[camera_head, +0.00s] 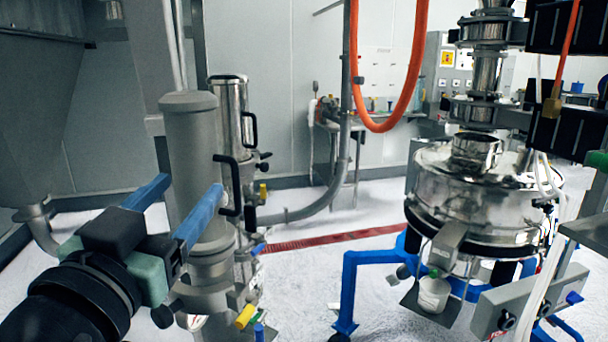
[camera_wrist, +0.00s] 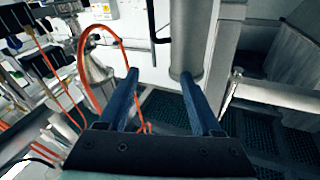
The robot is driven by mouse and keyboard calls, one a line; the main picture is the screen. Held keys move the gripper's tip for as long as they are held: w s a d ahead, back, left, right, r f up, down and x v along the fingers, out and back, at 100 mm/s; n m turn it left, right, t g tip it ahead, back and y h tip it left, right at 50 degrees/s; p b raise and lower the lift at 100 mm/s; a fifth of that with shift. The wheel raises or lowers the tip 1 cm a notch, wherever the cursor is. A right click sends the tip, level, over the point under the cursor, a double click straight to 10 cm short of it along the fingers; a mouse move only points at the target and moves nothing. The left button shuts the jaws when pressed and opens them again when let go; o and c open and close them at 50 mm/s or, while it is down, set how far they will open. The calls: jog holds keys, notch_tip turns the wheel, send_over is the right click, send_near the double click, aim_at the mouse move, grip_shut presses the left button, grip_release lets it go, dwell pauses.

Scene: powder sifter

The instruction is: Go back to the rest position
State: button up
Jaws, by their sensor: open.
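My gripper (camera_head: 192,184) is at the lower left of the head view, with its two blue fingers spread apart and nothing between them. The wrist view shows the same open, empty fingers (camera_wrist: 158,74). In the head view the fingers show in front of a grey cylindrical column (camera_head: 190,130). The steel powder sifter (camera_head: 480,195) stands at the right on a blue frame (camera_head: 348,285), well apart from my gripper. A small white container (camera_head: 433,294) sits on a plate below the sifter's spout (camera_head: 447,243).
A steel cylinder with black handles (camera_head: 228,110) stands behind the grey column. An orange hose (camera_head: 362,112) hangs at upper centre. A bench (camera_head: 345,128) with small items is along the back wall.

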jog(key=s+d+r+n+t+y+p, duration=0.1)
jog(key=s+d+r+t+p, duration=0.1)
jog(key=s+d+r+t, duration=0.2)
jog(key=s+d+r+n+t+y+p, duration=0.1)
jog(key=s+d+r+t, duration=0.3)
jog(key=d+r, duration=0.6)
notch_tip(320, 180, up, 7)
jog(key=shift+s+d+r+n+p, duration=0.15)
jog(key=shift+s+d+n+p, duration=0.2)
jog(key=shift+s+p, duration=0.55)
